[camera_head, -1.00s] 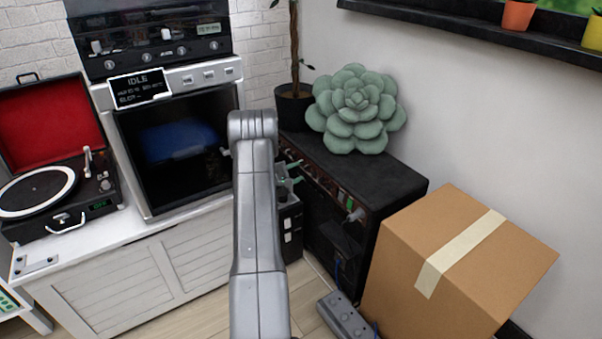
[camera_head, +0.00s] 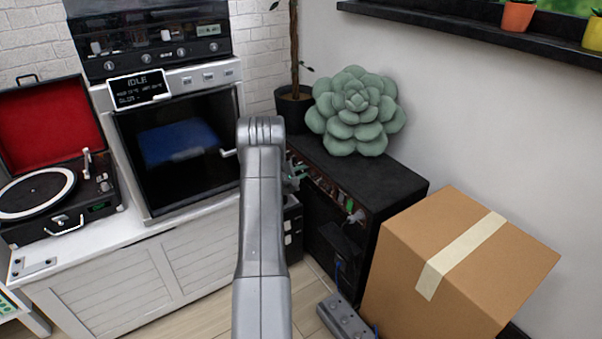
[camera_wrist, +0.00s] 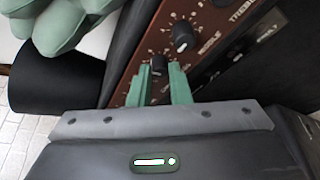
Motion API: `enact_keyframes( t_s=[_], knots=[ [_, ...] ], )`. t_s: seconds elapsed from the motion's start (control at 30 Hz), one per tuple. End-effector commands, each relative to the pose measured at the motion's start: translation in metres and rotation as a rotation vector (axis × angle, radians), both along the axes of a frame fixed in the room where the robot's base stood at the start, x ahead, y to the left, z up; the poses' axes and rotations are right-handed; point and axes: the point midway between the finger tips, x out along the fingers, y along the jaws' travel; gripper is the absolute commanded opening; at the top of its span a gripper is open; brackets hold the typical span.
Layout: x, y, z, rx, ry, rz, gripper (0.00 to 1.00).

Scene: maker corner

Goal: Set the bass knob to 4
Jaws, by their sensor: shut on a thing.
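The amplifier (camera_head: 392,180) is a black box with a reddish-brown control panel (camera_wrist: 207,22) on its front. In the wrist view, my gripper (camera_wrist: 158,74) has its two green fingers on either side of a dark knob (camera_wrist: 159,63) and is shut on it.
A green succulent-shaped cushion (camera_head: 356,112) lies on the amplifier. A cardboard box (camera_head: 450,260) stands close in front at the right, and a grey pedal unit (camera_head: 345,322) is on the floor. An oven (camera_head: 180,150) and turntable (camera_head: 60,205) are at the left.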

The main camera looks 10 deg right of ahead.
Motion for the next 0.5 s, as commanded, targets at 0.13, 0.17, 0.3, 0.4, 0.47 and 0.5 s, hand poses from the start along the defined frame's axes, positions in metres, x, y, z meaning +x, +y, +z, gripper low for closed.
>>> enact_keyframes(
  t_s=[0.13,0.17,0.3,0.4,0.47,0.5],
  knots=[
    [0.0004,0.0011,-0.0008,-0.025,0.072,-0.001,0.00],
    [0.0005,0.0011,-0.0006,-0.032,0.092,0.000,0.00],
    [0.0010,0.0010,0.0005,-0.069,0.191,-0.001,0.00],
    [0.0012,0.0009,0.0007,-0.093,0.260,-0.002,0.00],
    [0.0012,0.0010,0.0009,-0.105,0.295,-0.001,0.00],
    [0.0014,0.0011,0.0008,-0.113,0.315,-0.001,0.00]
  ],
)
